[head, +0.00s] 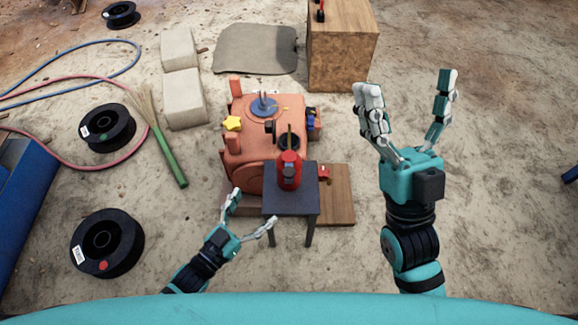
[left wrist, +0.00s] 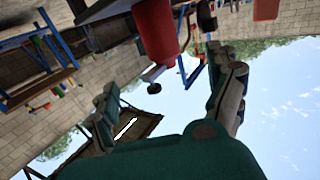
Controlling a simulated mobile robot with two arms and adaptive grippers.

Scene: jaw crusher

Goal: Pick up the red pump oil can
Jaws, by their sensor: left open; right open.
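The red pump oil can (head: 289,172) stands upright on a small dark grey table (head: 290,203) in front of the orange jaw crusher (head: 247,150). My left gripper (head: 250,208) is open and empty at the table's front left edge, short of the can and apart from it. In the left wrist view a red cylinder, which looks like the can (left wrist: 156,30), shows beyond and between the spread fingers (left wrist: 170,90). My right gripper (head: 404,88) is open and empty, raised to the right of the crusher, well away from the can.
A wooden board (head: 340,195) lies beside the table. A wooden crate (head: 342,48) stands at the back. Black spools (head: 105,243), a broom (head: 168,155), pale blocks (head: 185,98) and hoses (head: 60,158) lie to the left. Sandy ground on the right is mostly clear.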

